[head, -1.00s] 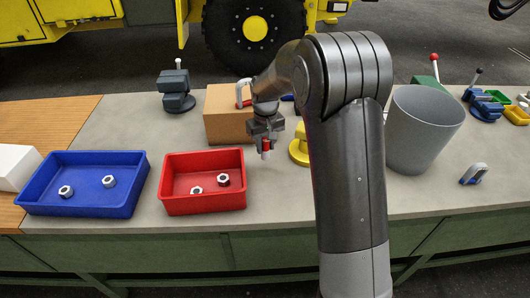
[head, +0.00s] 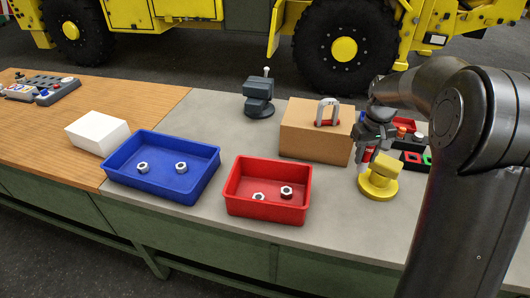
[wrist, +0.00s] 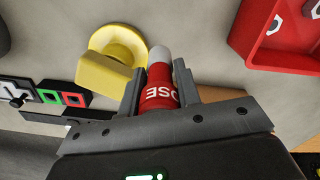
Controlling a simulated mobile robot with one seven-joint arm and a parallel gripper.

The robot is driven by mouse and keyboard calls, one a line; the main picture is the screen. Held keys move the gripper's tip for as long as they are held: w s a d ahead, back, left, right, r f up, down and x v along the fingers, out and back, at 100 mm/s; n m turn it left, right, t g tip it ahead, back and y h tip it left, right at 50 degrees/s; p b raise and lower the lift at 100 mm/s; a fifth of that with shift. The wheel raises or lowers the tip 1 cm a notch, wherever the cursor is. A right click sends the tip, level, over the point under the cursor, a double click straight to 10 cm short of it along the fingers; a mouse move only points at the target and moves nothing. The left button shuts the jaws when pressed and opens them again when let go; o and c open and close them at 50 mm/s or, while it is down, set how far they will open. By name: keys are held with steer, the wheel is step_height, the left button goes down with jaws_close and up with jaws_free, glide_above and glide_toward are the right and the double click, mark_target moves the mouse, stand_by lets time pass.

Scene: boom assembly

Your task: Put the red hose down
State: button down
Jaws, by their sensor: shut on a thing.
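My gripper (head: 367,158) is shut on the red hose (wrist: 160,95), a short red cylinder with white lettering and a pale grey tip. In the head view the red hose (head: 366,155) shows partly between the fingers, with its pale end pointing down. In the wrist view it sits between the two dark fingers, its tip pointing away from the palm. It appears held above the grey worktop, beside the yellow fixture (head: 378,182); the exact gap underneath cannot be told.
A red bin (head: 268,215) and a blue bin (head: 125,183) hold nuts. Bare worktop lies between the red bin and the yellow fixture.

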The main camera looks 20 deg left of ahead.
steer(key=w+a+r, duration=0.2)
steer(key=w+a, duration=0.2)
steer(key=a, duration=0.4)
steer(key=w+a+r, duration=0.2)
steer(key=w+a, duration=0.1)
steer(key=a, duration=0.5)
steer(key=w+a+r, duration=0.2)
steer(key=w+a, duration=0.2)
steer(key=a, duration=0.4)
steer(key=w+a+f+n, duration=0.1)
steer(key=a+f+n, duration=0.1)
steer(key=a+f, duration=0.35)
steer(key=w+a+f+n, duration=0.1)
steer(key=a+f+n, duration=0.15)
steer(key=a, duration=0.55)
step_height(320, 180, down, 10)
steer(key=shift+s, duration=0.1)
steer(key=shift+f, duration=0.1)
steer(key=c, duration=1.1)
jaws_free()
steer(key=shift+o, duration=0.2)
